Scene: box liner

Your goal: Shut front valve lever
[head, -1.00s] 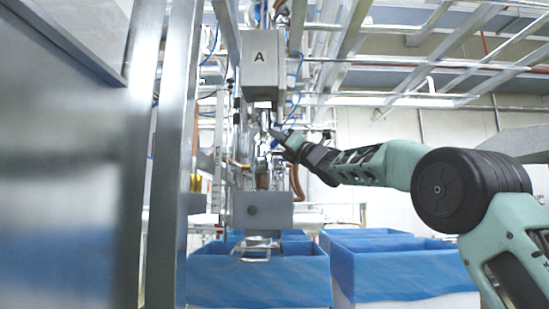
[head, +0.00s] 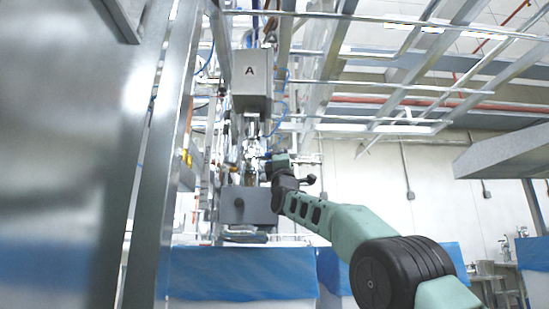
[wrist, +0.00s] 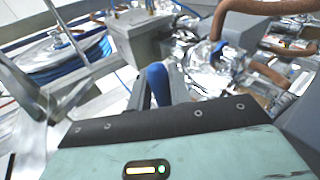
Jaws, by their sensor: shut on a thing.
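In the wrist view, a blue-tipped lever handle (wrist: 158,85) stands between the two grey fingers of my gripper (wrist: 160,92). The gripper is shut on this handle. The lower part of the lever is hidden by the gripper's body. In the head view my gripper (head: 268,164) is small, beside the shiny valve fittings (head: 251,155) below the grey box marked A (head: 252,82). The lever itself is too small to make out there.
Blue-lined boxes (head: 240,272) stand below the machine. A tall metal post (head: 160,170) and panel are close on the left. Brown hoses (wrist: 265,70) and shiny pipework crowd around the gripper. A grey shelf (head: 505,158) juts in at the right.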

